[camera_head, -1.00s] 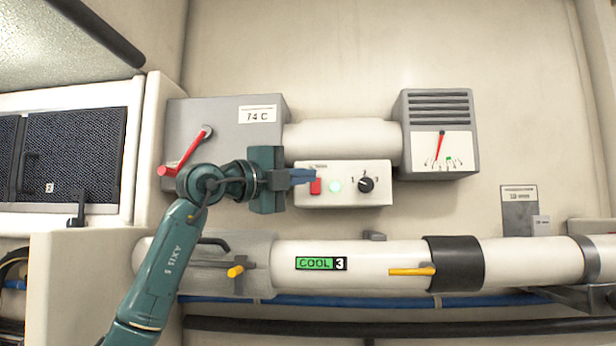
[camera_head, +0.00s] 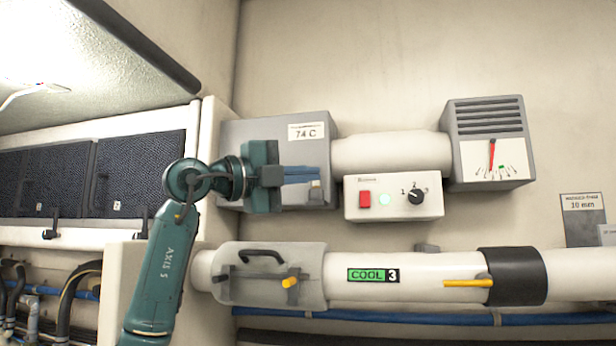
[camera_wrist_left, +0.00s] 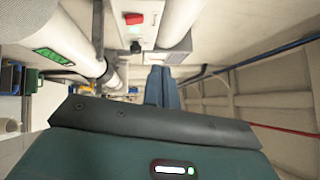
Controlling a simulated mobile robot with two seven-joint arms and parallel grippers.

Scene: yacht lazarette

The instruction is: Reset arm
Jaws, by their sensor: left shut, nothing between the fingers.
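My left gripper (camera_head: 302,175) is shut and empty, its blue fingers together and pointing right in the head view. It stands in front of the grey box (camera_head: 240,131) labelled 74 C, left of the white control panel (camera_head: 352,207) and apart from it. The fingers also show in the left wrist view (camera_wrist_left: 162,88). The panel has a red switch (camera_head: 365,199), a pale green lamp (camera_head: 385,200) and a black knob (camera_head: 416,197). The red lever of the grey box is hidden behind my gripper in the head view. My right gripper is not in view.
A white pipe (camera_head: 425,264) with a green COOL 3 label (camera_head: 373,275) and a yellow handle (camera_head: 466,283) runs below. A grey meter box (camera_head: 492,115) is at the upper right. Dark mesh lockers (camera_head: 135,170) line the left. Bare wall lies above the boxes.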

